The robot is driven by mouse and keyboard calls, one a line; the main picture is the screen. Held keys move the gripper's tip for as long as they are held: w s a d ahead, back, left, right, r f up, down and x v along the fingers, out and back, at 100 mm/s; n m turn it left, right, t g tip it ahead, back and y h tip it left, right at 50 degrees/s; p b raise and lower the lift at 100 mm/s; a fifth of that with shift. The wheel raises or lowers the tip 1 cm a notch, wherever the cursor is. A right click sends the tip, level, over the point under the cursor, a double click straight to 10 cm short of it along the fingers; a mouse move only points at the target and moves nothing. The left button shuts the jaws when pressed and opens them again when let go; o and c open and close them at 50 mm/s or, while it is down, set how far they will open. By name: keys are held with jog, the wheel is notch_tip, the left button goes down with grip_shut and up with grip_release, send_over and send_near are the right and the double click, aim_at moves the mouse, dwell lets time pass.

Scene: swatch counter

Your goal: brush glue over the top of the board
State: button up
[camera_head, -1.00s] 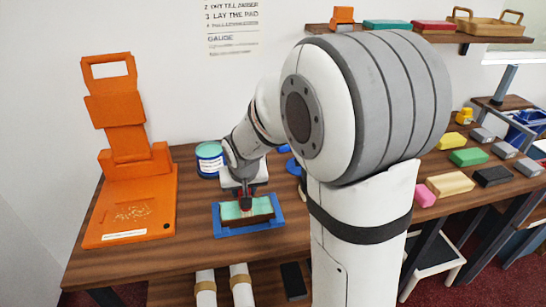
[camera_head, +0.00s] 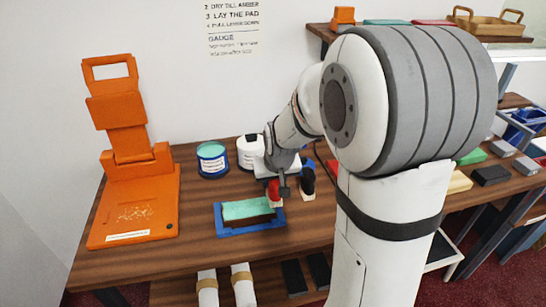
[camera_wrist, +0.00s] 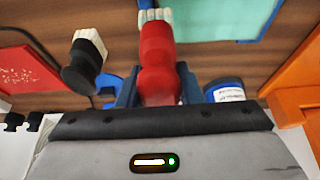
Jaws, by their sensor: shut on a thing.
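The board (camera_head: 247,209) lies in a blue tray (camera_head: 222,231). Its top is teal and its front edge dark brown. In the wrist view the teal top (camera_wrist: 225,15) is at the upper right. My gripper (camera_head: 279,187) is shut on a red brush (camera_wrist: 158,60), which points bristles outward. The brush is near the tray's right end in the head view; I cannot tell its exact height. A tin with teal inside the rim (camera_head: 211,160) stands behind the tray. It shows partly in the wrist view, beside the jaws.
A black-handled brush (camera_head: 308,178) stands just right of my gripper. A white tin (camera_head: 248,153) stands behind it. An orange press (camera_head: 133,205) fills the table's left side. Bare table lies between press and tray. Coloured blocks lie at the right.

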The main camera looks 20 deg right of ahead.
jog(key=shift+w+p+v, duration=0.2)
jog(key=shift+p+v, duration=0.3)
jog(key=shift+v, duration=0.5)
jog(key=shift+a+r+p, duration=0.1)
jog(key=shift+r+p, duration=1.2)
jog(key=shift+r, duration=0.8)
